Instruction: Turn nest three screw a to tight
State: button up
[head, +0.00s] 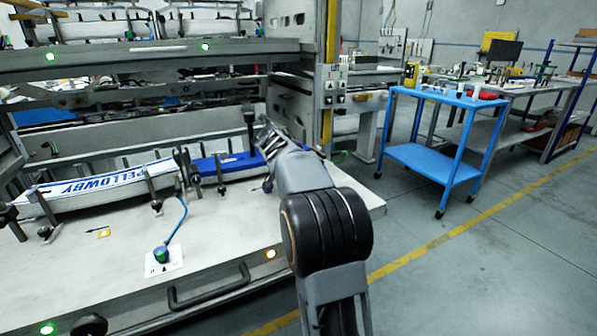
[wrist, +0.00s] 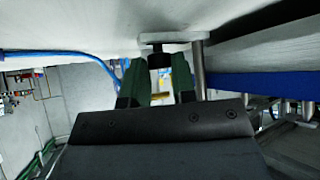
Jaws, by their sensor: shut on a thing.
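A black screw knob (wrist: 158,61) sits between my fingers in the wrist view, below a pale bracket. My gripper (wrist: 158,80) is shut on it; its dark green fingers stand on both sides. In the head view my gripper (head: 266,138) reaches in at the right end of the blue label stack (head: 225,164), beside a dark upright post (head: 249,122). The screw in my grip is hidden there by the gripper and arm. Nest markings and how tight the screw is cannot be read.
A white stack lettered PELLOWBY (head: 112,184) lies left among several black-knobbed clamps. A blue cable runs to a green-topped fitting (head: 161,254) on the bench. The front bench top is mostly clear. A blue trolley (head: 437,130) stands apart at right.

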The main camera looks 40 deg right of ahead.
jog(key=shift+m+g, duration=0.4)
jog(key=shift+m, duration=0.1)
jog(key=o, duration=0.9)
jog(key=p+v, duration=0.3)
jog(key=v, duration=1.1)
jog(key=shift+w+a+f, duration=0.15)
jog(key=shift+f, duration=0.05)
